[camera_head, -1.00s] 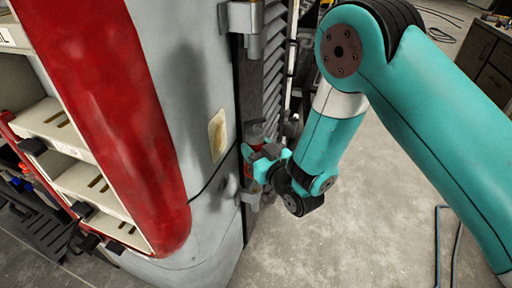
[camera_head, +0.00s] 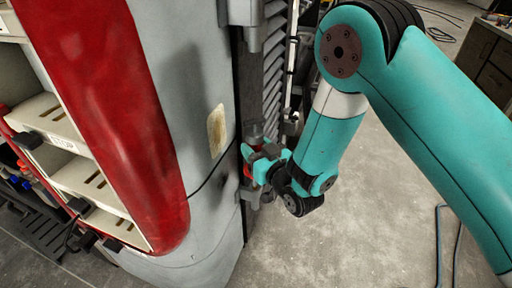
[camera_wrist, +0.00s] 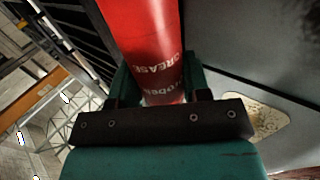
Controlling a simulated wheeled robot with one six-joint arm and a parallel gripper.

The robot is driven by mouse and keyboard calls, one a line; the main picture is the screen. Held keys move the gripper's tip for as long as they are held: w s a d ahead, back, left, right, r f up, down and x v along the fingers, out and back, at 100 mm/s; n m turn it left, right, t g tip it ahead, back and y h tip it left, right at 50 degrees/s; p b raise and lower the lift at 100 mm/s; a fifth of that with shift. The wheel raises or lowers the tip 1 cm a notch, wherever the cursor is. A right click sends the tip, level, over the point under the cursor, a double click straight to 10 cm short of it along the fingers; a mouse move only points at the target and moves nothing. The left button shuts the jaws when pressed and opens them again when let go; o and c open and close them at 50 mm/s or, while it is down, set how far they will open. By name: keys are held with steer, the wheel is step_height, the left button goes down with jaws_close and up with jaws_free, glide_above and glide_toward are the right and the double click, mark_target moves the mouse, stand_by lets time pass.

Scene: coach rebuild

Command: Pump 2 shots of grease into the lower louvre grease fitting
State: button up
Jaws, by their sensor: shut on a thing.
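My gripper (camera_head: 258,164) is low beside the grey coach body, just right of its corner and below the louvres (camera_head: 275,85). It is shut on a red grease gun (camera_wrist: 148,50), whose barrel with white "GREASE" lettering fills the upper middle of the wrist view. In the head view only parts of the gun (camera_head: 247,170) show around my jaws, with a grey piece just above them. The lower louvre grease fitting cannot be made out; the gripper and gun cover this area. I cannot tell whether the gun touches a fitting.
A curved red and grey coach panel (camera_head: 120,110) with a stained yellowish patch (camera_head: 216,130) stands close left of the gripper. Cream shelves (camera_head: 50,115) are at far left. A grey bracket (camera_head: 244,25) juts out above. The concrete floor (camera_head: 385,210) is open to the right, with a blue hose (camera_head: 440,235).

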mark_target(256, 124)
steer(key=shift+f, duration=0.25)
steer(key=shift+r, duration=0.2)
steer(key=shift+r+p, duration=0.35)
steer(key=shift+r, duration=0.5)
stand_by(0.4)
steer(key=shift+r+p, duration=1.55)
steer(key=shift+r, duration=0.95)
steer(key=shift+f+b, duration=0.15)
steer(key=shift+b, duration=0.15)
